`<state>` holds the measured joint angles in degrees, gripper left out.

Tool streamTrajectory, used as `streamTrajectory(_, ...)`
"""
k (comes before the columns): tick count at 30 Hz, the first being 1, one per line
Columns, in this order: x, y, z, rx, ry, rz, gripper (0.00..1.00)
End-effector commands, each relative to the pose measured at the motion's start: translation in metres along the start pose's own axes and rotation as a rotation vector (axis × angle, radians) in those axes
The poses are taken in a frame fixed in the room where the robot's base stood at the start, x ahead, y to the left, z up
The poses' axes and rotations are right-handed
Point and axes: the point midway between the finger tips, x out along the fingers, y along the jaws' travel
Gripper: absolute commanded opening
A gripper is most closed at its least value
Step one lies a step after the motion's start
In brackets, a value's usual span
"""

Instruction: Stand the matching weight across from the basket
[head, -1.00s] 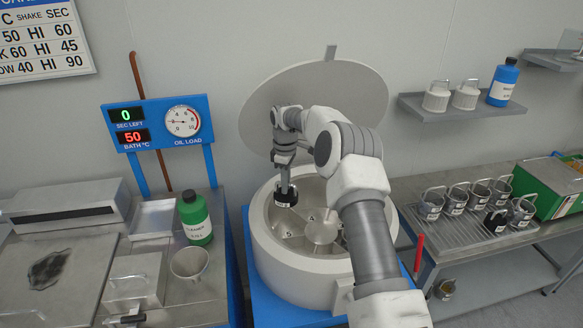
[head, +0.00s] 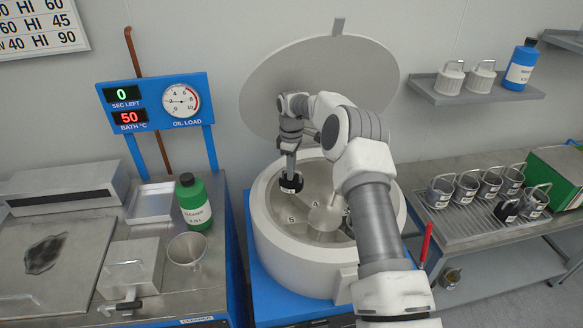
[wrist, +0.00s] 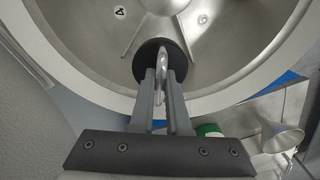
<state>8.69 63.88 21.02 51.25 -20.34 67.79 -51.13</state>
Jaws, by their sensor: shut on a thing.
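My gripper (head: 291,170) is shut on the handle of a black round weight (head: 291,184). The weight hangs upright over the back left part of the open round machine's bowl (head: 268,240). In the wrist view the black weight (wrist: 150,48) shows beyond my fingers (wrist: 164,80), its metal loop handle between them. The bowl has a pale hub (head: 325,217) with radial dividers and number labels, 4 and 5 among them. My arm hides the right part of the bowl, so I cannot tell whether a basket stands there.
The raised lid (head: 320,85) stands behind my arm. Several metal cups with handles (head: 490,183) stand on a rack at right. Two white baskets (head: 449,78) and a blue bottle (head: 521,66) are on the shelf. A green bottle (head: 195,205) and a funnel (head: 188,250) stand at left.

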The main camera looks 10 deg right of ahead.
Motion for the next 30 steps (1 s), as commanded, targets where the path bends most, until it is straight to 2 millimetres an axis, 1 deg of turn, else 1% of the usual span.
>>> streamTrajectory(1,0.007,0.0,0.0,0.0,0.0,0.0,0.0)
streamTrajectory(3,0.013,0.0,0.0,0.0,0.0,-0.001,0.0)
streamTrajectory(30,0.095,0.0,0.0,0.0,0.0,0.001,0.0)
